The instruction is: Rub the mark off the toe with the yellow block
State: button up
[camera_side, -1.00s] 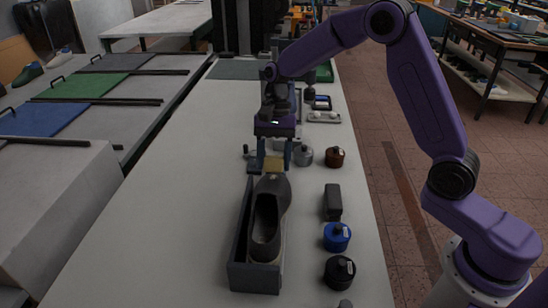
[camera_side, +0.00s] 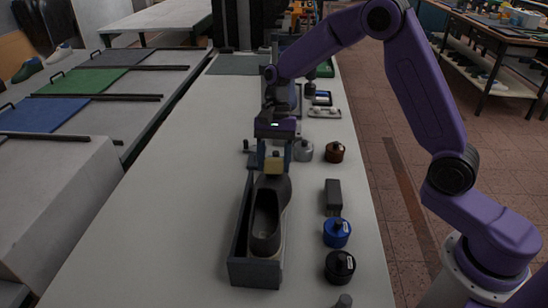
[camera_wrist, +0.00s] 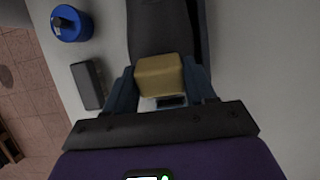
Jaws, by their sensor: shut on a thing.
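My gripper (camera_side: 274,160) is shut on the yellow block (camera_side: 275,167), which also shows between the fingers in the wrist view (camera_wrist: 160,76). The block is at the far end of a dark grey shoe (camera_side: 270,208), over its toe. In the wrist view the block overlaps the near end of the shoe (camera_wrist: 158,28). I cannot tell whether block and toe touch. The shoe lies in a dark grey open holder (camera_side: 254,274) on the white bench. No mark shows on the toe; the block and gripper cover part of it.
A dark block (camera_side: 333,195), a blue pot (camera_side: 337,233) and a black pot (camera_side: 340,267) stand right of the holder. A grey pot (camera_side: 303,151) and a brown pot (camera_side: 334,152) stand near my gripper. The bench's left side is clear.

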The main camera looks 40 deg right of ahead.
jog(key=shift+a+f, duration=0.1)
jog(key=shift+f, duration=0.1)
jog(key=shift+w+d+f, duration=0.3)
jog(key=shift+w+d, duration=0.3)
jog(key=shift+d, duration=0.05)
jog(key=shift+w+d+f, duration=0.3)
jog(key=shift+w+d, duration=0.3)
jog(key=shift+f, duration=0.15)
